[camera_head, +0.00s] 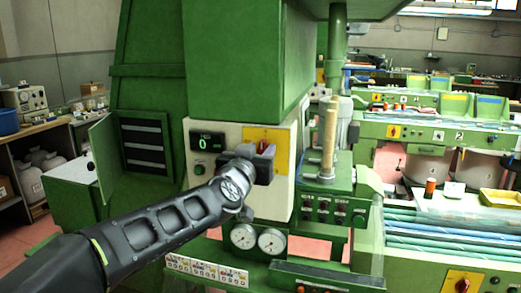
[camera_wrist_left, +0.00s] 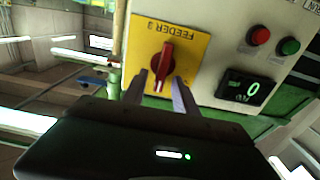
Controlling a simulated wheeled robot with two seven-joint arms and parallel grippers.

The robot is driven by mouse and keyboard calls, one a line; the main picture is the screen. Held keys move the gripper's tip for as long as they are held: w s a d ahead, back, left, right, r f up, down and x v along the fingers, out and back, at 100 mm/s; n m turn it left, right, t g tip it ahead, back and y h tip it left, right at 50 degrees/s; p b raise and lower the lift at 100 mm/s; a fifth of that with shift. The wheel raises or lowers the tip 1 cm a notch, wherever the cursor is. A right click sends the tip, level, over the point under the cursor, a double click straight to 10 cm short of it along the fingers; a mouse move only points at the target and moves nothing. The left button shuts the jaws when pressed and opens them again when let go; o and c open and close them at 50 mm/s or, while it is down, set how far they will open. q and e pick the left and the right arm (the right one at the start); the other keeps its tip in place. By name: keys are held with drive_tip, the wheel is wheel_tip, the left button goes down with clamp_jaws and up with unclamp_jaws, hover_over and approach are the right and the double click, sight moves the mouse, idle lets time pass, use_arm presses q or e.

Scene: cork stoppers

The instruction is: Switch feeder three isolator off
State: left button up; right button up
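The feeder isolator is a red rotary handle (camera_wrist_left: 165,62) on a yellow plate (camera_wrist_left: 196,46) marked "FEEDER" in the left wrist view; the number beside the word is hard to read. In the head view the yellow plate (camera_head: 281,136) and the red handle (camera_head: 263,147) show on the cream panel, partly behind my left gripper (camera_head: 262,160). In the left wrist view my left gripper (camera_wrist_left: 159,80) is open, with one finger on each side of the handle's near end. I cannot tell whether the fingers touch it. My right gripper is not in view.
A black display (camera_wrist_left: 243,91) reading 0, a red button (camera_wrist_left: 258,35) and a green button (camera_wrist_left: 290,46) sit beside the plate. Below the panel are two round gauges (camera_head: 257,239). A post with a wooden handle (camera_head: 329,135) stands to the right.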

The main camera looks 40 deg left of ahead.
use_arm(q)
drive_tip(key=shift+w+a, duration=0.1)
drive_tip(key=shift+w, duration=0.25)
drive_tip(key=shift+c, duration=0.5)
clamp_jaws()
